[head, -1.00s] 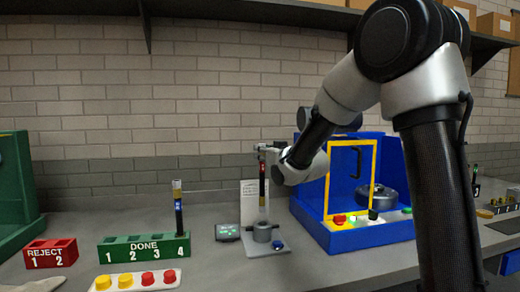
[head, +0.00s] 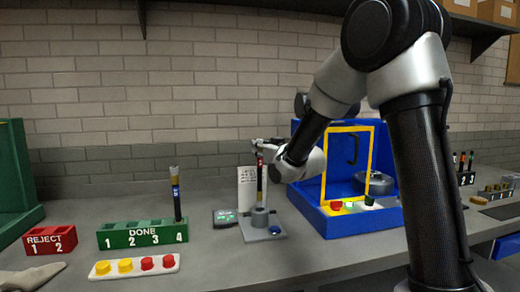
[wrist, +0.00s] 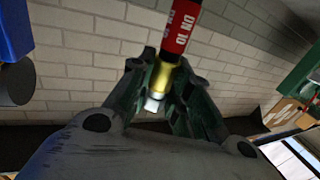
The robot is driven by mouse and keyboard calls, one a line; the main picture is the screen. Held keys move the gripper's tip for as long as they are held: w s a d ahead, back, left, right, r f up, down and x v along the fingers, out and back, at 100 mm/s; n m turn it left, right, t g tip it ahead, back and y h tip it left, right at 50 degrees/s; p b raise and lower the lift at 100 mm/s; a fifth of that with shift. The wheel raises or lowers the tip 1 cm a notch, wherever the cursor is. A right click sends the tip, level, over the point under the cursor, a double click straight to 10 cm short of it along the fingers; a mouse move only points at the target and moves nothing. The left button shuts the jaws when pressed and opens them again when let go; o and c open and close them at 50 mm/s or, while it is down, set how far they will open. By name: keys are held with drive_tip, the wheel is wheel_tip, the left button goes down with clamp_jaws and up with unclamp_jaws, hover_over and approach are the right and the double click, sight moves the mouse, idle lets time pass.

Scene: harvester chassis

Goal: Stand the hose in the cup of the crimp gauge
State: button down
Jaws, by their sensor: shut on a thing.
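The hose (head: 259,182) is dark with a red label and hangs upright from my gripper (head: 262,149). In the wrist view the hose's red "DN 10" label (wrist: 181,30) and gold end sleeve show, with the green fingers of my gripper (wrist: 163,85) shut around the sleeve. The crimp gauge (head: 259,217) is a grey cup on a grey plate with a blue button. The hose's lower end is at the cup's mouth; I cannot tell whether it is inside or just above.
A green DONE rack (head: 142,234) holds one hose in slot 4. A red REJECT rack (head: 50,240) looks empty. A tray of yellow and red caps (head: 134,266) lies in front. A small display (head: 225,217) and a blue machine (head: 350,222) flank the gauge.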

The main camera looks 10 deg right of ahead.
sight(261, 168)
idle(0.5)
drive_tip(key=shift+f, duration=3.55)
drive_tip(key=c, duration=1.3)
unclamp_jaws()
drive_tip(key=shift+o, duration=0.2)
drive_tip(key=shift+s, duration=0.1)
drive_tip(key=v, duration=0.7)
drive_tip(key=shift+s, duration=0.2)
drive_tip(key=shift+d+f, duration=0.1)
